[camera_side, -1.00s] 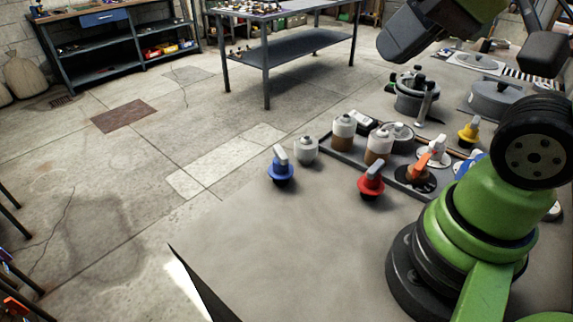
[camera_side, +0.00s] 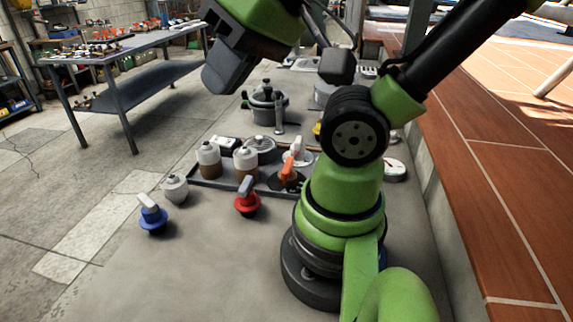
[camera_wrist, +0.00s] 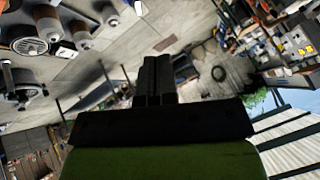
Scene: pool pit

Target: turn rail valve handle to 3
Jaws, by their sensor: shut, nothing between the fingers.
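Several valve handles stand on the grey bench; I cannot tell which is the rail valve, and no number 3 is legible. An orange handle (camera_side: 288,172) sits on a dark round plate. A grey-and-orange handle (camera_side: 298,148) stands just behind it over a white disc. A red knob with a grey lever (camera_side: 247,196) and a blue knob with a pale lever (camera_side: 152,215) stand nearer the front. My gripper (camera_side: 219,84) is high above the bench, apart from all handles. In the wrist view my gripper (camera_wrist: 157,62) has its fingers together, empty.
A dark tray (camera_side: 219,185) holds brown-and-white bottles (camera_side: 208,160). A grey pot-like fitting (camera_side: 266,107) stands behind. A white round gauge (camera_side: 393,170) is right of my arm. A low wall with tiled floor (camera_side: 480,190) borders the bench's right side. The bench front is clear.

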